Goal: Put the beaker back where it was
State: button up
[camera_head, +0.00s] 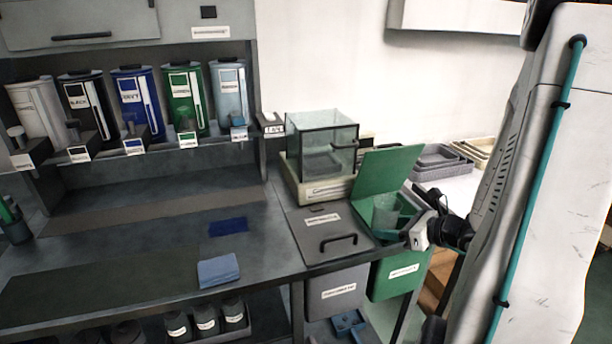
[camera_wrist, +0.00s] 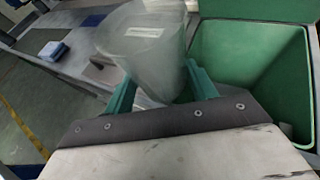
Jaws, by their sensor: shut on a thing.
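A translucent beaker (camera_wrist: 150,50) with a white label is held in my gripper (camera_wrist: 158,92), between its green fingers in the wrist view. My gripper is shut on the beaker. In the head view the beaker (camera_head: 386,212) appears over the open green bin, in front of its raised lid, and my gripper (camera_head: 400,230) reaches in from the right. The beaker looks roughly upright in the head view and tilted in the wrist view. The contents of the beaker, if any, cannot be made out.
The green bin (camera_head: 395,276) is open, its lid (camera_head: 388,172) raised. Left of it is a closed grey bin lid (camera_head: 325,237). A glass-walled balance (camera_head: 322,185) stands behind. The counter holds a blue cloth stack (camera_head: 218,270) and a dark blue patch (camera_head: 228,227). Grey trays (camera_head: 440,160) lie behind right.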

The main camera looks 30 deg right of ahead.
jog(key=w, duration=0.2)
jog(key=w+a, duration=0.1)
jog(key=w, duration=0.2)
jog(key=w+a, duration=0.1)
jog(key=w, duration=0.1)
jog(key=shift+w+a+r, duration=0.15)
jog(key=shift+r, duration=0.1)
jog(key=shift+m+h, duration=0.4)
jog(key=w+a, duration=0.1)
jog(key=w, duration=0.1)
jog(key=w+a, duration=0.2)
jog(key=w, duration=0.1)
jog(key=w+a+r, duration=0.1)
jog(key=w, duration=0.1)
jog(key=shift+w+a, duration=0.2)
jog(key=shift+a, duration=0.2)
jog(key=w+a+r, duration=0.2)
jog(key=w+a, duration=0.8)
jog(key=a, duration=0.5)
jog(key=shift+w+r, duration=0.35)
jog(key=shift+w, duration=0.05)
